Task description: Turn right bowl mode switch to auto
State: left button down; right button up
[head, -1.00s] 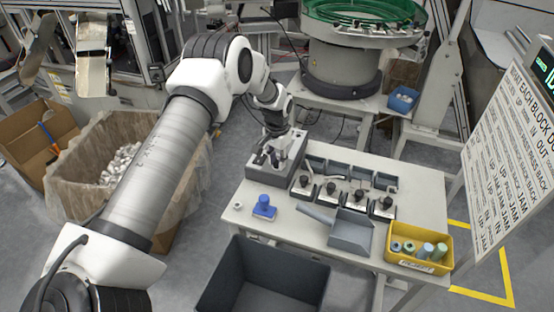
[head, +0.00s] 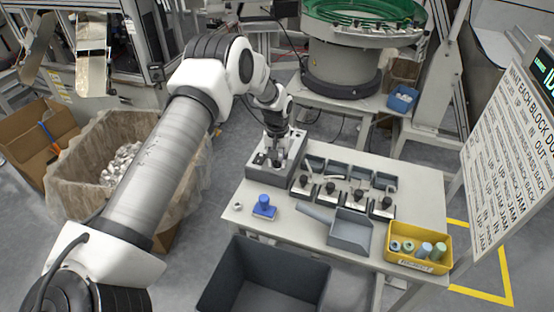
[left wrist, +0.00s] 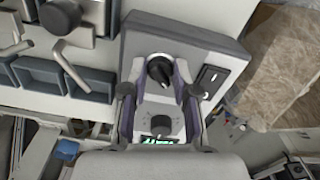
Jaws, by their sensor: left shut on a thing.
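A grey control box (head: 254,173) stands at the left back corner of the table. In the left wrist view, its light top face (left wrist: 142,31) carries a black rotary switch (left wrist: 159,69) with a pale mark. My left gripper (head: 277,162) reaches down onto the box. In the left wrist view, my left gripper (left wrist: 161,76) has a finger on each side of the switch and is shut on it. A second round dial (left wrist: 161,124) and a partly covered green display (left wrist: 158,142) lie nearer my wrist. Switch labels are too small to read. My right gripper is out of view.
A black rocker switch (left wrist: 208,79) sits beside the fingers. Several lever blocks (head: 329,189) and grey bins stand right of the box. A blue-handled stamp (head: 264,206), a grey scoop (head: 351,231) and a yellow bin (head: 420,265) occupy the table front.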

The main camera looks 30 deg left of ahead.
aim_at(277, 161)
pick_arm(q)
jog(key=shift+s+f, duration=0.15)
jog(key=shift+f, duration=0.05)
jog(key=c, duration=1)
grip_release()
jog(key=shift+c, duration=0.2)
jog(key=shift+o, duration=0.8)
jog(key=shift+r, duration=0.15)
notch_tip(277, 161, up, 12)
jog(key=shift+w, duration=0.2)
